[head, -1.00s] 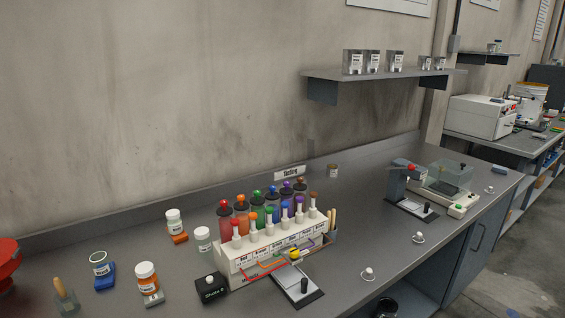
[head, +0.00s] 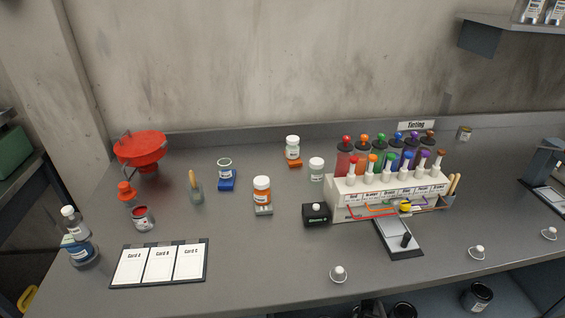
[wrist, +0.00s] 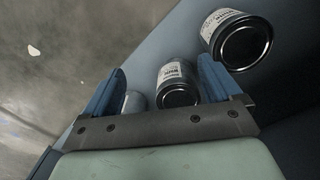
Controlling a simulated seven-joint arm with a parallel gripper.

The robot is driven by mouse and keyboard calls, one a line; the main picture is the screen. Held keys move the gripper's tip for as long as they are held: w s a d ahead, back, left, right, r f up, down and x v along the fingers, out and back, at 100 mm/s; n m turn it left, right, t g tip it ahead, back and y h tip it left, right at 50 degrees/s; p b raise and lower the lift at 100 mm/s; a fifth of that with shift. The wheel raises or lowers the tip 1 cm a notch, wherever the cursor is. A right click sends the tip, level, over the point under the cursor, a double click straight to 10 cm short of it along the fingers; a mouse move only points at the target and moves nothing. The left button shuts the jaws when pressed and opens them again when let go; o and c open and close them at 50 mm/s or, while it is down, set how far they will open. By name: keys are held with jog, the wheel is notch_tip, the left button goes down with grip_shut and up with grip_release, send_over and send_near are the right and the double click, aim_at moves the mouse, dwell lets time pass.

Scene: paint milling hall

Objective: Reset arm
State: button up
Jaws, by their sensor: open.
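My gripper (wrist: 161,66) shows in the wrist view with its two blue fingers spread apart. Nothing is held between them. Beyond the fingers are a labelled can (wrist: 178,80), a second labelled can (wrist: 236,38) farther right, and a pale rounded item (wrist: 135,102) partly hidden by the left finger. I cannot tell the exact gap between the fingers and the cans. My gripper cannot be made out in the head view.
The grey bench (head: 270,265) holds a tinting rack (head: 385,195), a card board (head: 160,264), a red funnel (head: 142,148), several bottles and a black box (head: 316,213). A dark can (head: 478,296) stands below the bench edge. The front middle is mostly clear.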

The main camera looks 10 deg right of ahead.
jog(key=s+a+r+n+g, duration=0.2)
jog(key=s+a+n+g, duration=0.1)
jog(key=s+a, duration=0.6)
jog(key=s+a+r+n+g, duration=0.3)
jog(key=s+a, duration=0.5)
jog(key=a, duration=0.2)
jog(key=shift+s+n, duration=0.4)
jog(key=shift+a, duration=0.1)
